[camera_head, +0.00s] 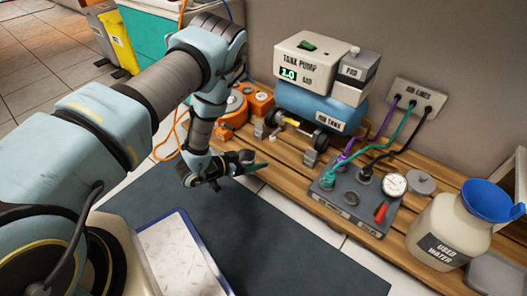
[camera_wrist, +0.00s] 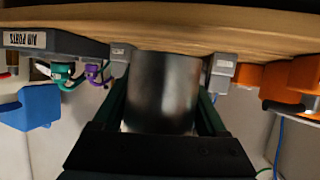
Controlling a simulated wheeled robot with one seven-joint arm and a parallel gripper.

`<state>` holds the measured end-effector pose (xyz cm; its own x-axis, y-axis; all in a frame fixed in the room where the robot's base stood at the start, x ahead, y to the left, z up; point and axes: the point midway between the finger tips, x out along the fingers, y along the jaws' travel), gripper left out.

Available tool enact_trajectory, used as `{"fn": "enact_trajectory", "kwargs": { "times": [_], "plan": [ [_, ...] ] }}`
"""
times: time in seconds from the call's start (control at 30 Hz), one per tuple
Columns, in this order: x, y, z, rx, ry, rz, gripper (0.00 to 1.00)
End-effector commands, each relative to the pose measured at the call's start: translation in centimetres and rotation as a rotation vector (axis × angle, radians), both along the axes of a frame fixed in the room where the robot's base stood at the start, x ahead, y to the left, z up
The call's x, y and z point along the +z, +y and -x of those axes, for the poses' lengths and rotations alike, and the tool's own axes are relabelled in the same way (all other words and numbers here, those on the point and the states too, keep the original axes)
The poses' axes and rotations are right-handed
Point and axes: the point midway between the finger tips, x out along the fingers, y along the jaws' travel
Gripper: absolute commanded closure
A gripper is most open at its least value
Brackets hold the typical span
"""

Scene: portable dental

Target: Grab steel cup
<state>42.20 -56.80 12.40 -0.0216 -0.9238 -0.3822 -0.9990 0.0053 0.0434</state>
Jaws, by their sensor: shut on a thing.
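The steel cup (camera_wrist: 163,85) fills the middle of the wrist view, a smooth grey metal cylinder. The two dark green fingers of my gripper (camera_wrist: 163,100) stand on either side of it and are shut on it. Its lower part in the picture is hidden behind the gripper body. In the head view my gripper (camera_head: 250,167) is over the front edge of the slatted wooden pallet. The cup is small and dark there, and its outline is hard to make out.
On the wooden pallet (camera_head: 290,165) stand the air tank (camera_head: 322,105), an orange device (camera_head: 258,100) and the air ports block (camera_head: 350,190) with hoses. The used-water jug (camera_head: 446,232) is at the right. A dark mat (camera_head: 275,235) and a metal tray (camera_head: 183,258) lie in front.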

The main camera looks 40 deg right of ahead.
Motion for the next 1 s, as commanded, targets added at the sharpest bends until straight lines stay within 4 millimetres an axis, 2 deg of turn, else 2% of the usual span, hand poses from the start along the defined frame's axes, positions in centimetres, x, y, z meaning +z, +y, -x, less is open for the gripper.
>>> {"fn": "enact_trajectory", "kwargs": {
  "times": [0.2,0.5,1.0],
  "plan": [
    [0.1,2.7,-0.1,0.001,0.001,-0.002,0.85],
    [0.1,5.5,-0.1,0.001,0.001,-0.001,0.85],
    [0.0,7.3,-0.2,0.0,0.0,0.0,0.85]
  ]
}}
